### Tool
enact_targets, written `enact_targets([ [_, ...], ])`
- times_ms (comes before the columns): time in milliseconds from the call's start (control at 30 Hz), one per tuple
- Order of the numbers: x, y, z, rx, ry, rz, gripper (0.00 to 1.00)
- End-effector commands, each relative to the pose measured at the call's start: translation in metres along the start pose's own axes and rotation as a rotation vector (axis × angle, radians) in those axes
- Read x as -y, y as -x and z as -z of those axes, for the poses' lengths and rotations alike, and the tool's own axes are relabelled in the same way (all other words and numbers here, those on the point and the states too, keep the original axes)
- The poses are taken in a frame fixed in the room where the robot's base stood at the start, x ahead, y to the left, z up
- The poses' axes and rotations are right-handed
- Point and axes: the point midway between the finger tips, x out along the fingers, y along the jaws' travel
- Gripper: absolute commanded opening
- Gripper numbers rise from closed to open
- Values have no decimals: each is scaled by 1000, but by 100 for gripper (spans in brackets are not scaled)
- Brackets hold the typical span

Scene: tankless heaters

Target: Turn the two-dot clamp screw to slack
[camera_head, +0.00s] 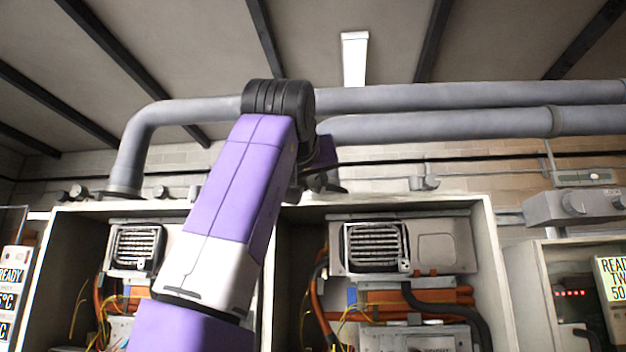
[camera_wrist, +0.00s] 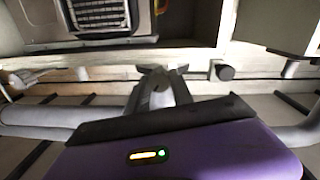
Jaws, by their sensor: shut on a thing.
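My gripper (camera_head: 325,184) is at the wall above the open cabinets, just under the grey pipes, partly hidden behind my purple arm. In the wrist view my gripper (camera_wrist: 163,76) has its fingers close together around a small grey fitting, largely hidden by them. This fitting is probably a clamp screw, but no dot marks are readable on it. A similar dark round knob (camera_wrist: 223,71) sticks out to its right in the wrist view. In the head view a small grey fitting (camera_head: 424,182) stands on the wall right of my gripper.
Large grey pipes (camera_head: 420,98) run above my gripper. Open cabinets with heater units (camera_head: 376,248) and loose wires stand below. Other knobs (camera_head: 76,192) sit at the far left. A sign (camera_head: 614,280) and a grey box (camera_head: 570,207) are at the right.

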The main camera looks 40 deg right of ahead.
Motion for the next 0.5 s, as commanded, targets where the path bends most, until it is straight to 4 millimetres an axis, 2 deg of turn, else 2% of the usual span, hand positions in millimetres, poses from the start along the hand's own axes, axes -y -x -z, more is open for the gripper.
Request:
enact_targets([
  [133,-1,0,0,-3,62,-4,0],
  [500,0,0,0,-18,390,-5,0],
])
